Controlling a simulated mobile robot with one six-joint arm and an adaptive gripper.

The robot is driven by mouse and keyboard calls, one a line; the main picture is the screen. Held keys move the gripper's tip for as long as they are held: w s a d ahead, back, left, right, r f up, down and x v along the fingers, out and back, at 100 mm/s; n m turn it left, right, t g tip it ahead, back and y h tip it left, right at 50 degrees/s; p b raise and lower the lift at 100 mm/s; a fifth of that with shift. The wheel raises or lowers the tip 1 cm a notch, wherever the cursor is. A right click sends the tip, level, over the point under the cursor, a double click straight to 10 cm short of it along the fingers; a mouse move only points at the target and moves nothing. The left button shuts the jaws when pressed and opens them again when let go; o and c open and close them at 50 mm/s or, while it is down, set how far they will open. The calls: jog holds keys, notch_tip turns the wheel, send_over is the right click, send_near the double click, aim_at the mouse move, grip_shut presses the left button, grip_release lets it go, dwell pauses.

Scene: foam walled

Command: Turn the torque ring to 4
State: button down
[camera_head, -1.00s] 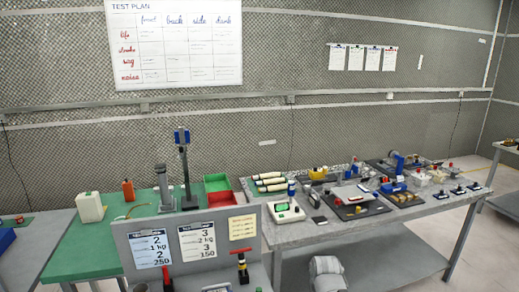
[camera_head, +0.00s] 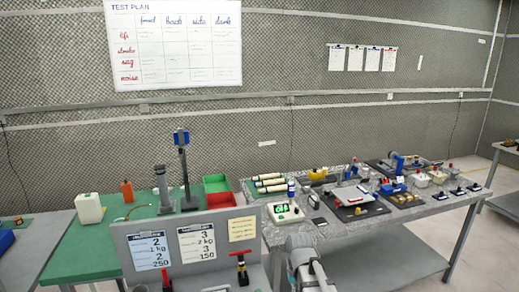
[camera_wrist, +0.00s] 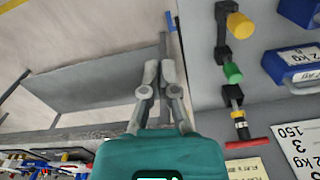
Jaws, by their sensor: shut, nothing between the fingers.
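The wrist view shows a tool with a red T-handle (camera_wrist: 247,143), a black body and a narrow yellow band (camera_wrist: 240,113). It is fixed beside the printed cards, in line with a green knob (camera_wrist: 232,72) and a yellow knob (camera_wrist: 239,25). The same red-handled tool (camera_head: 240,255) stands at the grey panel in the head view. I cannot tell which part is the torque ring, and no ring numbers are readable. My gripper (camera_wrist: 160,75) is shut and empty, in open space to the left of these tools, touching none of them.
The grey panel (camera_head: 125,240) carries cards with 2 and 3 and a yellow note (camera_head: 242,229). Behind it are a green table (camera_head: 75,250) and a grey table (camera_head: 330,232) crowded with devices. Blue bins (camera_wrist: 296,65) lie beyond the tools in the wrist view.

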jog(key=w+a+n, duration=0.1)
jog(key=w+a, duration=0.7)
jog(key=w, duration=0.3)
jog(key=n, duration=0.1)
send_over(242, 266)
jog(key=shift+w+d+r+p, duration=0.3)
jog(key=shift+r, duration=0.05)
jog(key=shift+s+f, duration=0.1)
jog(key=shift+f, duration=0.05)
jog(key=shift+s+d+f+b, duration=0.1)
jog(key=shift+s+f+b, duration=0.2)
jog(key=shift+f+b, duration=0.8)
jog(key=shift+s+d+f+b, duration=0.15)
jog(key=shift+s+f+b, duration=0.2)
jog(key=shift+f+b, duration=0.75)
jog(key=shift+s+d+f+b, duration=0.1)
jog(key=shift+s+f+b, duration=0.2)
jog(key=shift+f+b, duration=0.8)
jog(key=shift+r, duration=0.1)
jog(key=shift+w+a, duration=0.25)
jog(key=shift+w, duration=0.1)
jog(key=shift+a, duration=0.35)
jog(key=shift+s+d, duration=0.1)
jog(key=shift+s, duration=0.4)
